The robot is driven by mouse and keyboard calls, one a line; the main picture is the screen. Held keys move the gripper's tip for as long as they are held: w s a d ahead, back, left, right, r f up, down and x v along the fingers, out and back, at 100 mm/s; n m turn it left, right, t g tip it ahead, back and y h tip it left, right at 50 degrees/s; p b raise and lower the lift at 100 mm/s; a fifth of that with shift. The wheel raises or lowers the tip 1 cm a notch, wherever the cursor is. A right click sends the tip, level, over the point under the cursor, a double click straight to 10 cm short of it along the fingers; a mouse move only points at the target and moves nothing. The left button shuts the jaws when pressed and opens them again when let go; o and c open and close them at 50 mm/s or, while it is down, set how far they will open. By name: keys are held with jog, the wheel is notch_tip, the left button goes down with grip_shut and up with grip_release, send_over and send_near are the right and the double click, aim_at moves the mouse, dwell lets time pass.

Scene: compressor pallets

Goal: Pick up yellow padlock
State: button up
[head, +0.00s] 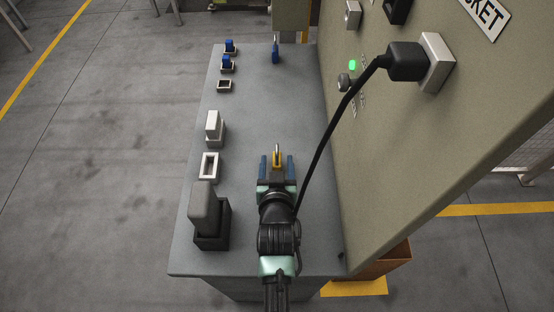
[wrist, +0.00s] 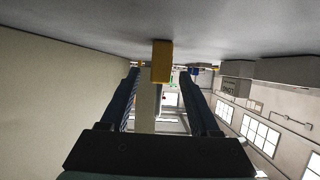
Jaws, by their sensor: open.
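The yellow padlock (head: 277,161) stands upright on the grey bench top, its shackle up. My gripper (head: 277,158) is low over the bench with its two blue fingers open, one on each side of the padlock. The padlock also shows in the wrist view (wrist: 162,62), at the fingertips and between the open fingers (wrist: 161,72). How deep the padlock sits between the fingers is hard to tell.
A black cable (head: 325,133) hangs from the plug on the panel (head: 420,150) and passes close right of my gripper. Along the left stand a grey block in a black holder (head: 212,238), white blocks (head: 213,128) and small blue pieces (head: 227,63). The bench middle beyond is clear.

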jog(key=shift+x, duration=0.9)
grip_shut()
